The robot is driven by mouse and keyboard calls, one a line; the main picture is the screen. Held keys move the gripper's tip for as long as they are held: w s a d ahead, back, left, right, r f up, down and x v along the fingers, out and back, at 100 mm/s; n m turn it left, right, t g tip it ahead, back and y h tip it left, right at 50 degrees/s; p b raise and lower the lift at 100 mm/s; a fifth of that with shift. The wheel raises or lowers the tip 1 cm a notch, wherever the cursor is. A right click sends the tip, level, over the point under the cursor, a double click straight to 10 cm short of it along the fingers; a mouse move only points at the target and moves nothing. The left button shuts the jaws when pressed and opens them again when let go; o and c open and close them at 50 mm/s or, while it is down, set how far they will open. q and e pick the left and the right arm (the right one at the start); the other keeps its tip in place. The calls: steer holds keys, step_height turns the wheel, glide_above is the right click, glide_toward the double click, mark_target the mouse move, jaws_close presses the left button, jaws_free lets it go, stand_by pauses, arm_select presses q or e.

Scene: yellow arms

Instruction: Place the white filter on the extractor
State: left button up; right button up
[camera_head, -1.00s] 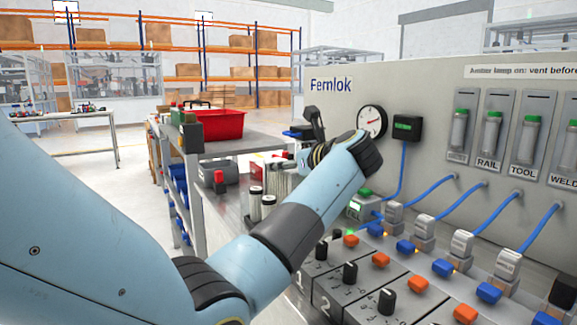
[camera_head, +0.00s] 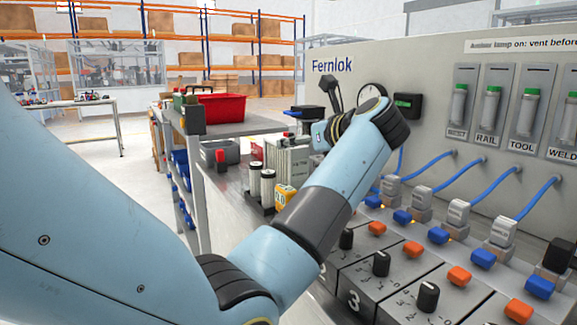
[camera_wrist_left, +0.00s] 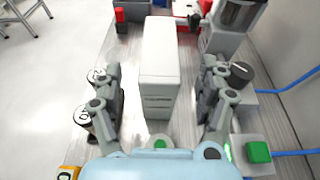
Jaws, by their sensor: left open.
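A pale box-shaped block, seemingly the white filter (camera_wrist_left: 160,70), stands between the fingers of my left gripper (camera_wrist_left: 160,85) in the left wrist view. The fingers are open on both sides of it, with gaps showing. In the head view the block (camera_head: 290,158) is partly hidden by my left wrist, as is the gripper. A grey device with a dark top (camera_wrist_left: 236,18) stands beyond the right finger; I cannot tell whether it is the extractor. My right gripper is not in view.
Two white canisters with dark caps (camera_head: 262,180) stand left of the block, near the left finger. Knobs (camera_head: 381,263) and coloured buttons fill the front bench. A red bin (camera_head: 220,107) stands behind.

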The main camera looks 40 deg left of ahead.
arm_select(q)
steer(key=shift+x, duration=0.8)
steer(key=shift+w+a, duration=0.15)
steer(key=shift+a, duration=0.25)
steer(key=x, duration=0.4)
steer(key=shift+a, duration=0.4)
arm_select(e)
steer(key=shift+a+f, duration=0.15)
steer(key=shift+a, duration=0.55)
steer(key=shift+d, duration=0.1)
arm_select(q)
steer(key=c, duration=0.5)
jaws_close()
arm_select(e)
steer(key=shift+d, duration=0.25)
